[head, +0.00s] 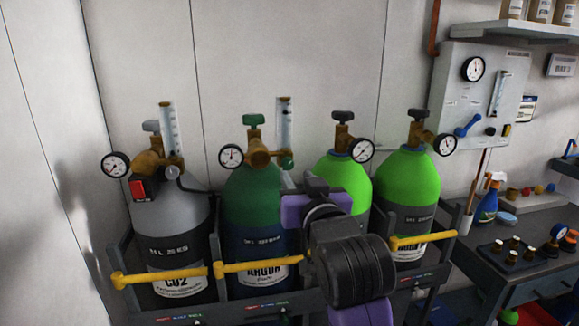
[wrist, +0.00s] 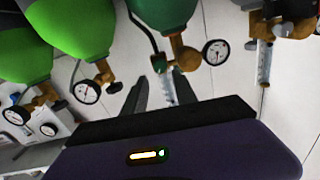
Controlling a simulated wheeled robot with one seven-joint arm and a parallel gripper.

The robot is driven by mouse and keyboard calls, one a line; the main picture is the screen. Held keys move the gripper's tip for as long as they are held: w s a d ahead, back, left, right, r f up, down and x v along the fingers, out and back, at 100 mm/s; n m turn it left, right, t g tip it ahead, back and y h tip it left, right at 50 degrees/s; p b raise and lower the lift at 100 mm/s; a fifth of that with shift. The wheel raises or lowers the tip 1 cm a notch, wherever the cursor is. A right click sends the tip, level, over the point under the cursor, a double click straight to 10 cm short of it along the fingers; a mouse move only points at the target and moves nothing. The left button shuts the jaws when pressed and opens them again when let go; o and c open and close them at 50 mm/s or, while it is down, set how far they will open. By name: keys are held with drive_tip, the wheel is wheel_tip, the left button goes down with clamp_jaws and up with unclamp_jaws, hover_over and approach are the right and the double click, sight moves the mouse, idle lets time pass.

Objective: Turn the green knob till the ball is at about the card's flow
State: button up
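A small green knob (head: 287,162) sits at the foot of a clear flow tube (head: 285,125) on the dark green argon cylinder's (head: 250,195) regulator. In the wrist view the knob (wrist: 159,64) and tube (wrist: 168,90) show beyond and between my fingertips. My gripper (wrist: 160,76) is open, its two dark fingers apart on either side. In the head view my purple gripper (head: 300,205) is just below the knob. A larger green valve knob (head: 253,119) tops the argon cylinder. The ball in the tube is too small to make out. I cannot pick out the card for certain.
A grey CO2 cylinder (head: 178,205) with its own tube (head: 168,128) stands left. Two bright green cylinders (head: 408,180) stand right, partly behind my arm. Yellow bars (head: 160,278) cross the rack front. A dial gauge (head: 231,156) sits left of the knob.

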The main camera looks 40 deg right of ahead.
sight(289, 165)
drive_tip(key=p+x, duration=0.1)
drive_tip(key=x, duration=0.6)
drive_tip(key=shift+w, duration=0.15)
clamp_jaws()
